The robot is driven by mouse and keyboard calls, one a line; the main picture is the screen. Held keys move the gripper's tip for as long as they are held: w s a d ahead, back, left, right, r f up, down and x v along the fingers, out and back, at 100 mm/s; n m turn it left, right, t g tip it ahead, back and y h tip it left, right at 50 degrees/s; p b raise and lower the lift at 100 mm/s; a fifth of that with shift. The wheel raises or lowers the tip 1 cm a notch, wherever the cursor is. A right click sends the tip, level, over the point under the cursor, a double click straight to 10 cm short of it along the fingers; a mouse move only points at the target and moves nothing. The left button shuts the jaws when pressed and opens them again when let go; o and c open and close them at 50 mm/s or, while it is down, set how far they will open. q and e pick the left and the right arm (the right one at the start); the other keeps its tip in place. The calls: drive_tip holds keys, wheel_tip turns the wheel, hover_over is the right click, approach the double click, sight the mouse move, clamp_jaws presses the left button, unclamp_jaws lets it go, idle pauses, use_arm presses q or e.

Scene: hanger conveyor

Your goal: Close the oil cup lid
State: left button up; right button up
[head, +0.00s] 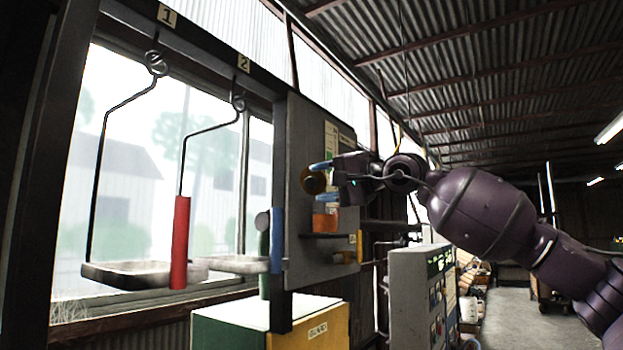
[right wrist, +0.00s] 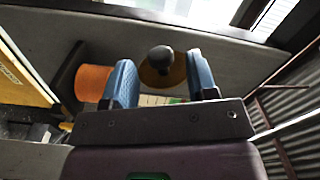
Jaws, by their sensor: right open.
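The oil cup (head: 325,222) is an orange cylinder on a small shelf at the grey panel; it also shows left of my fingers in the right wrist view (right wrist: 92,83). Its lid appears to be the brass-coloured disc with a dark round knob (head: 309,181), standing raised above the cup. In the right wrist view the lid (right wrist: 175,78) shows between and beyond my blue fingertips. My right gripper (head: 325,181) is open, close to the lid, with a finger on either side of the knob in the wrist view; contact cannot be told. My left gripper is out of view.
Two wire hangers with trays hang at the left, numbered 1 (head: 167,15) and 2 (head: 243,63). A red cylinder (head: 180,243) is on a hanger's rod. A green-and-yellow guard box (head: 240,325) and a grey control cabinet (head: 410,295) stand below. Open floor lies at the right.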

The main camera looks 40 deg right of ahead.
sight(316, 183)
drive_tip(key=shift+x, duration=1.05)
drive_tip(key=shift+w+a+p, duration=0.3)
drive_tip(key=shift+w, duration=0.25)
drive_tip(key=shift+c, duration=0.2)
drive_tip(key=c, duration=0.9)
drive_tip(key=shift+o, duration=0.2)
